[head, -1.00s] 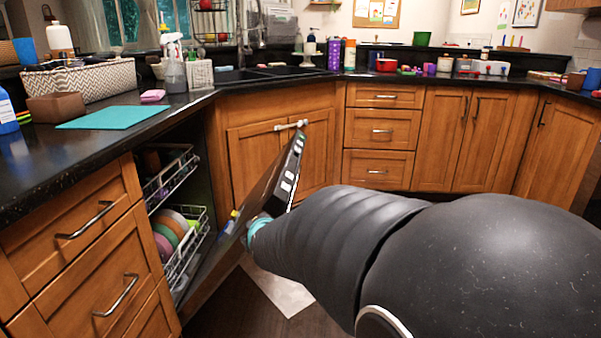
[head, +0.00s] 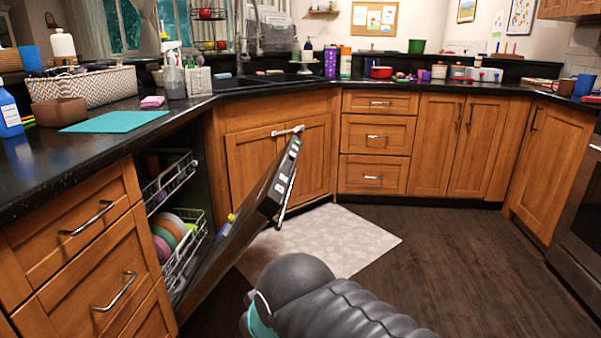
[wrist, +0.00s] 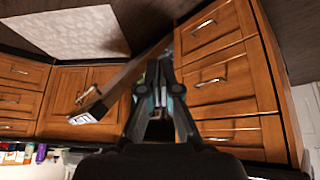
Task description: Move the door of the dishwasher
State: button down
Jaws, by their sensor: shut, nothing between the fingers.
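The dishwasher door (head: 238,222) is partly open in the head view, tilted out from the cabinet row with its control strip (head: 287,168) at the top edge. Behind it is the open dishwasher with an upper rack (head: 172,182) and a lower rack (head: 184,255) holding colored plates. In the wrist view, which looks turned over, the door (wrist: 125,80) runs slantwise left of the fingers. My gripper (wrist: 158,72) is shut and empty there, in front of the dishwasher side. I cannot tell whether it touches the door. In the head view my arm hides the gripper.
Drawers (head: 105,240) stand left of the dishwasher. A pale mat (head: 330,240) lies on the floor. The dark floor to the right is clear.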

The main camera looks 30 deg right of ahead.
aim_at(260, 205)
jog(key=u, duration=0.35)
jog(key=k, duration=0.25)
jog(key=z, duration=1.5)
jog(key=i, duration=1.2)
jog(key=u, duration=0.5)
